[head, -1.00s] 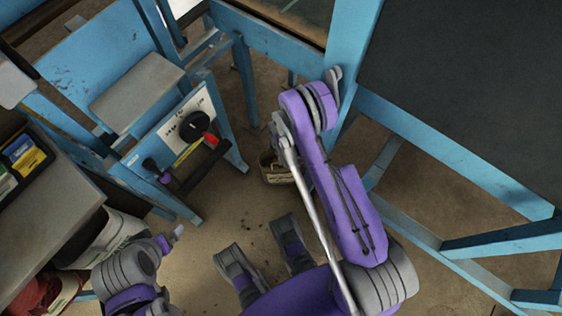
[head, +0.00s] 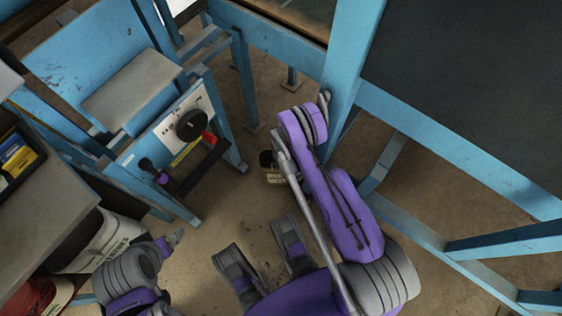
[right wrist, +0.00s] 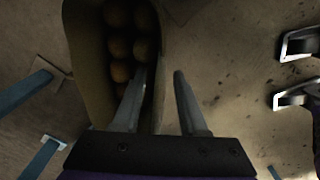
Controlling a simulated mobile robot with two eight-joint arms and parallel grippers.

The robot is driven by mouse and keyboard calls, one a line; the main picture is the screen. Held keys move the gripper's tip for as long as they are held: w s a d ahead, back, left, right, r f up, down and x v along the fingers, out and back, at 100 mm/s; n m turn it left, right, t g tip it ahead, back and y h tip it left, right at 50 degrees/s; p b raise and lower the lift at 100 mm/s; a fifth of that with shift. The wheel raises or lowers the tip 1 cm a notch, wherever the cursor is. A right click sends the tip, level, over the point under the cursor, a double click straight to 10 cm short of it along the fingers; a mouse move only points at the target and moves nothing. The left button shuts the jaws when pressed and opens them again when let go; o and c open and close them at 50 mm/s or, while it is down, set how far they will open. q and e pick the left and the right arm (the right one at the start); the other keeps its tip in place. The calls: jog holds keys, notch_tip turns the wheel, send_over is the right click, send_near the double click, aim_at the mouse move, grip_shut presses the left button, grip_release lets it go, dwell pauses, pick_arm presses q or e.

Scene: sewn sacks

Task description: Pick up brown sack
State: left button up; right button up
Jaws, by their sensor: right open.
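The brown sack (head: 274,178) stands on the floor, partly hidden behind my right arm in the head view. In the right wrist view the open sack (right wrist: 84,72) fills the upper left, with several round brown items (right wrist: 118,46) inside. My right gripper (right wrist: 160,73) is open over it. One finger overlaps the sack's mouth and the other is right of its near-side wall, so the rim lies between them in the picture. I cannot tell how deep the fingers are. My left gripper (head: 174,238) is at the lower left, away from the sack; its jaws are unclear.
A white sack (head: 98,245) and a red one (head: 40,298) sit at lower left under a grey counter (head: 55,215).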

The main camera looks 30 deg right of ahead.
jog(key=shift+c, duration=0.2)
grip_shut()
